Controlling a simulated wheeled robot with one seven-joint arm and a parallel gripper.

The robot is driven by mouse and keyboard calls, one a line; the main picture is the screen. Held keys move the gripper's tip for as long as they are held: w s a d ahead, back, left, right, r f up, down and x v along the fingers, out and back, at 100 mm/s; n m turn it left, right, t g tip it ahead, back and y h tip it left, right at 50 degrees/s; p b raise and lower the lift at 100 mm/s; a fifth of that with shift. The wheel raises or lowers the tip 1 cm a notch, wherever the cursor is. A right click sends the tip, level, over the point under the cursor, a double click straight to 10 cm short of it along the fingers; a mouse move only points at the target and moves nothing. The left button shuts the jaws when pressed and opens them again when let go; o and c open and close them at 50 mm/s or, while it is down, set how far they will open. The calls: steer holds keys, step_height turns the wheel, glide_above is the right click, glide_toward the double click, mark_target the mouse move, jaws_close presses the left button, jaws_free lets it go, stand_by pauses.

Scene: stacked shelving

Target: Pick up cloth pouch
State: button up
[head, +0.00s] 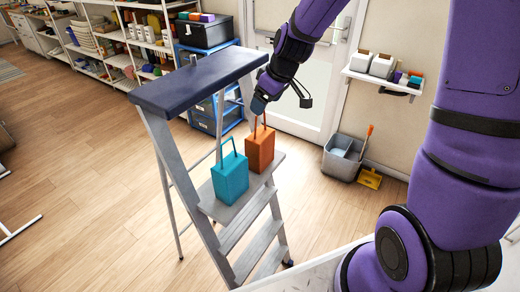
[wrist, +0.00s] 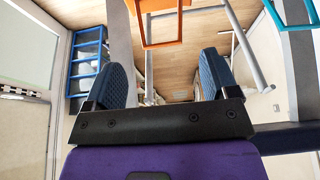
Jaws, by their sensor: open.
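Two boxy bags with upright loop handles stand side by side on a step of the grey stepladder: an orange one (head: 260,150) and a teal one (head: 230,179). I cannot tell which is the cloth pouch. My gripper (head: 259,103) is above the step, close to the top of the orange bag's handle. In the wrist view my gripper (wrist: 163,78) has its two blue fingers apart with nothing between them. The orange handle (wrist: 163,44) shows beyond the fingers at the top, and the teal handle (wrist: 296,27) at the top right.
The stepladder's dark blue top (head: 200,80) rises left of my gripper. A blue drawer unit (head: 212,112) with a black box (head: 205,32) stands behind. A wall shelf (head: 384,81), a grey bucket (head: 342,158) and a yellow dustpan (head: 370,179) are to the right. Open floor lies left.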

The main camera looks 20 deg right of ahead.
glide_above(260, 140)
steer(key=w+d, duration=0.1)
steer(key=w, duration=0.2)
steer(key=shift+s+f, duration=0.15)
steer(key=shift+f, duration=2.35)
